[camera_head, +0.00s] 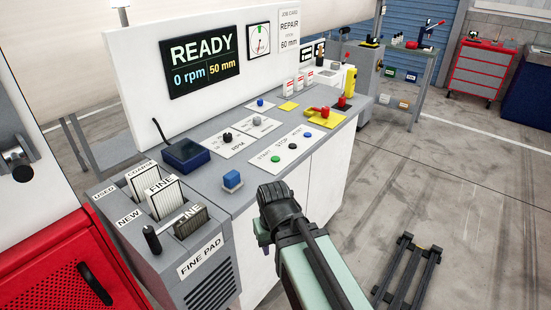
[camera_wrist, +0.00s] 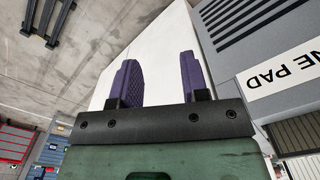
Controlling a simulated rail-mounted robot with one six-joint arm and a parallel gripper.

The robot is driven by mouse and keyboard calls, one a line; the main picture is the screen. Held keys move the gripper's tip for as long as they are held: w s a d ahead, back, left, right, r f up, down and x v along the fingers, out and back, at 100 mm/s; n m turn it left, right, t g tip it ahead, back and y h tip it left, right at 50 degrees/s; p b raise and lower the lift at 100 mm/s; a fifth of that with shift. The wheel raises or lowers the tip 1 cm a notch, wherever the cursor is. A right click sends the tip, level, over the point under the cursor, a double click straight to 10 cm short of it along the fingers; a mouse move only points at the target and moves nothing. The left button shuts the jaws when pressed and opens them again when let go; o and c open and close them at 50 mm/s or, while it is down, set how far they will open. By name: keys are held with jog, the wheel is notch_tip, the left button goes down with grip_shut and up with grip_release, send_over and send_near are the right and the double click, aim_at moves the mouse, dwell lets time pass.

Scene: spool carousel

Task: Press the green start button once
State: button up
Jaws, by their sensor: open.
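The green start button (camera_head: 275,158) sits on a white label plate (camera_head: 291,149) on the grey console top, at the plate's left end. My gripper (camera_wrist: 159,68) is open and empty, with two purple fingers apart in the wrist view. The gripper appears apart from the button. The wrist view does not show the button.
A red-handled part on a yellow plate (camera_head: 326,118) is to the right of the buttons. The pad holder (camera_head: 165,225) is at left. A dark frame (camera_head: 407,275) lies on the floor; open floor is at right.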

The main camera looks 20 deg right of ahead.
grip_shut()
dwell(1.5)
